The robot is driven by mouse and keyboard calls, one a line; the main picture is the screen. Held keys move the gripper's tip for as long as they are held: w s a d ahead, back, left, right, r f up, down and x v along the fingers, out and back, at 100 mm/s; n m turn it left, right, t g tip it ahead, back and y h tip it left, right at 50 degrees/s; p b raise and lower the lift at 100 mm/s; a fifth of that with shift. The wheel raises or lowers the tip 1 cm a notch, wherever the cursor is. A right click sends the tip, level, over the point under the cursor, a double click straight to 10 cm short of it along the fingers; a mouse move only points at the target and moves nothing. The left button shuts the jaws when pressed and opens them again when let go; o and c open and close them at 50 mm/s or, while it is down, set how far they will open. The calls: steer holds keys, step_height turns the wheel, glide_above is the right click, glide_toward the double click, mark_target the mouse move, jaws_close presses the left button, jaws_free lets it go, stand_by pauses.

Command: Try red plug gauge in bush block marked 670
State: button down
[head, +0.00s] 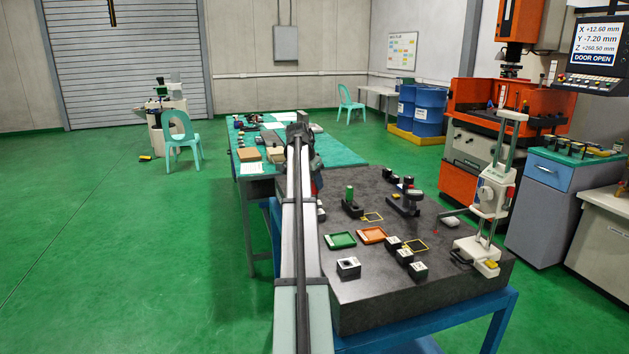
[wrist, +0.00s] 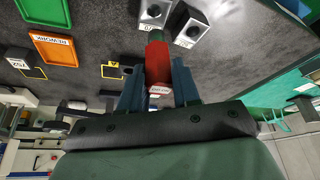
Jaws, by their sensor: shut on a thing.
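My gripper (wrist: 158,85) is shut on the red plug gauge (wrist: 158,62); its body stands between the two blue-grey fingers with a small white label near the palm. In the head view a bit of the red gauge (head: 314,187) shows beside my arm. Two bush blocks with round bores lie beyond the gauge's far end in the wrist view, one straight beyond it (wrist: 154,13) and one to the right (wrist: 190,30). The gauge's tip overlaps the nearer block in the picture; I cannot tell whether they touch. Their labels are not readable, so the 670 block is not identifiable.
The granite plate (head: 365,300) carries a green tray (head: 341,240), an orange REWORK tray (head: 372,235), several dark blocks (head: 404,256) and a separate bored block (head: 348,266). A tall height gauge (head: 490,200) stands at the right. My arm hides part of the left edge.

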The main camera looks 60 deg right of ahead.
mark_target(314, 194)
steer(key=shift+f, duration=2.4)
steer(key=shift+f, duration=0.45)
stand_by(0.3)
steer(key=shift+r, duration=0.1)
steer(key=shift+r, duration=2.45)
